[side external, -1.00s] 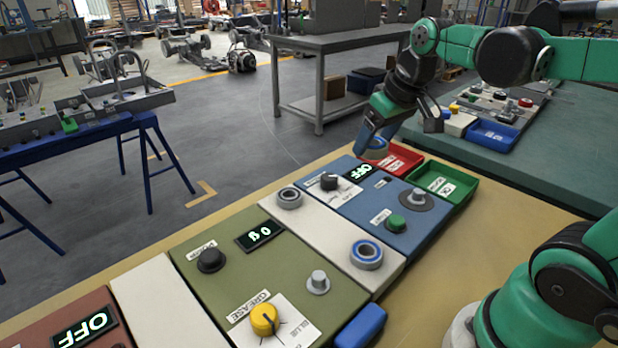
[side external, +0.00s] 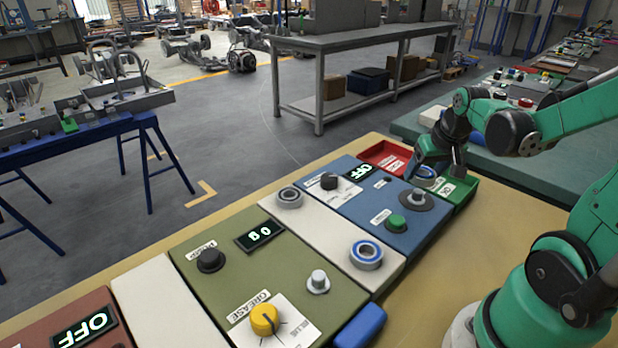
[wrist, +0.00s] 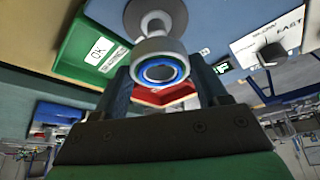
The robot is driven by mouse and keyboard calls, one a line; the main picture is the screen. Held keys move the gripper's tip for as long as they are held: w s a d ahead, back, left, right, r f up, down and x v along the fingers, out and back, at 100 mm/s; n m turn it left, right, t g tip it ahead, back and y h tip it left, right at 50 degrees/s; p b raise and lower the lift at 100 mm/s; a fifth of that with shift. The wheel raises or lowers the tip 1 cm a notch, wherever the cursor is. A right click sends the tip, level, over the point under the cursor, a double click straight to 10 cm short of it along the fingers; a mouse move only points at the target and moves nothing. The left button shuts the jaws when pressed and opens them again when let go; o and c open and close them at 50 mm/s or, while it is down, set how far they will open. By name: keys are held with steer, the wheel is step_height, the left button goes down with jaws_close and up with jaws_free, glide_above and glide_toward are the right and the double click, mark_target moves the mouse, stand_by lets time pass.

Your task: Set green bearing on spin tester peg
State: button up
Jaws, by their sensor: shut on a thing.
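The tester's grey peg (side external: 417,195) stands bare on a dark disc, just below and in front of the held bearing. In the wrist view the peg (wrist: 153,22) shows right beyond the bearing, which sits between both fingers. Whether bearing and peg touch is unclear. The tester's display (side external: 360,172) reads OFF.
A blue-ringed bearing (side external: 366,254) and a grey bearing (side external: 290,197) lie on the pale strip. A green button (side external: 397,222) and a black knob (side external: 329,181) rise from the tester. The red tray (side external: 383,154) is behind. An olive panel (side external: 215,285) lies nearer.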

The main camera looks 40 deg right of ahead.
mark_target(420, 192)
steer(key=shift+f, duration=2.05)
steer(key=o, duration=1.4)
steer(key=shift+r, duration=0.1)
steer(key=shift+v, duration=2.7)
